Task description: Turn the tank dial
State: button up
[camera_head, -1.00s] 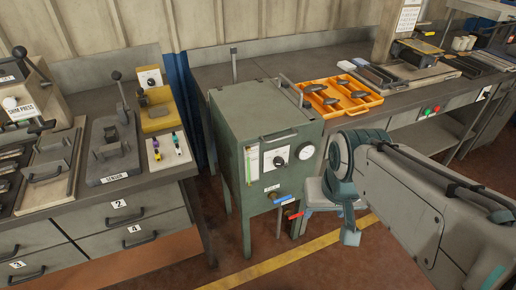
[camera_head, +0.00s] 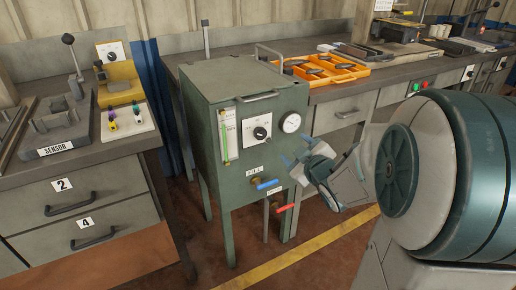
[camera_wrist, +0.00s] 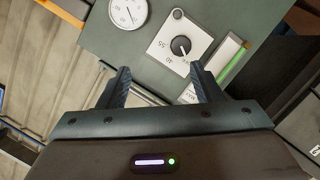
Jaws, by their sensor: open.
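The green tank (camera_head: 245,130) stands on legs between the two benches. Its black dial (camera_head: 260,132) sits on a white plate on the front panel, left of a round gauge (camera_head: 291,123). In the wrist view the dial (camera_wrist: 180,46) is on its plate with number marks, beyond the fingertips and a little right of centre. My gripper (camera_head: 300,152) is open and empty, in front of the tank's right side, below the gauge. In the wrist view both fingers (camera_wrist: 158,78) are apart, with nothing between them.
A blue-handled valve (camera_head: 266,184) and a red-handled valve (camera_head: 285,208) stick out below the panel. A sight tube (camera_head: 224,135) is left of the dial. An orange tray (camera_head: 325,68) lies on the bench behind. A drawer bench (camera_head: 90,195) stands left.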

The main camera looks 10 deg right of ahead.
aim_at(262, 135)
notch_tip(262, 135, down, 4)
jog(key=a+n+t+y+b, duration=0.2)
jog(key=n+y+b, duration=0.1)
jog(key=y+b, duration=0.1)
jog(key=b+x, duration=0.1)
jog(key=x, duration=1.2)
jog(key=shift+w+d+f+b, duration=0.1)
jog(key=shift+w+f+b, duration=0.15)
jog(key=shift+w, duration=0.2)
jog(key=c, duration=1)
